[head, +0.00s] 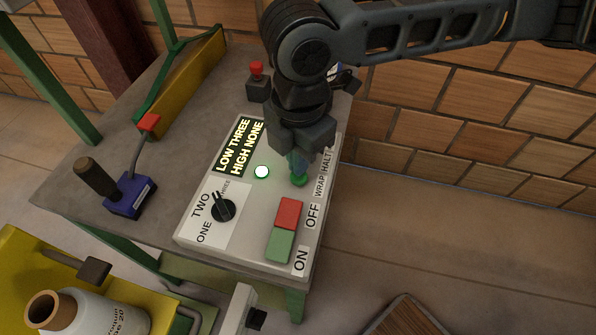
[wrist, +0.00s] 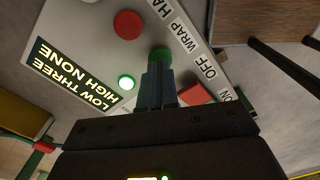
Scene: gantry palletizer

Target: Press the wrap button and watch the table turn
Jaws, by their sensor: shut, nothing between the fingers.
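The control panel (head: 255,238) is a pale box on a grey table. The green wrap button (head: 300,181) sits beside the WRAP label; it also shows in the wrist view (wrist: 160,53). My gripper (head: 299,172) is shut and empty, pointing down with its fingertips at the green button. In the wrist view my fingertips (wrist: 157,66) overlap the button's near edge; I cannot tell whether it is pressed in. A round white-green lamp (head: 262,172) is lit. The display (head: 238,147) reads LOW THREE, HIGH NONE. The turning table is not clearly in view.
The panel also has a black selector knob (head: 223,208) and red and green OFF/ON switches (head: 285,229). A red round button (wrist: 127,25) sits near the wrap button. A blue lever box (head: 130,197) and a yellow beam (head: 183,88) stand left. A brick wall is behind.

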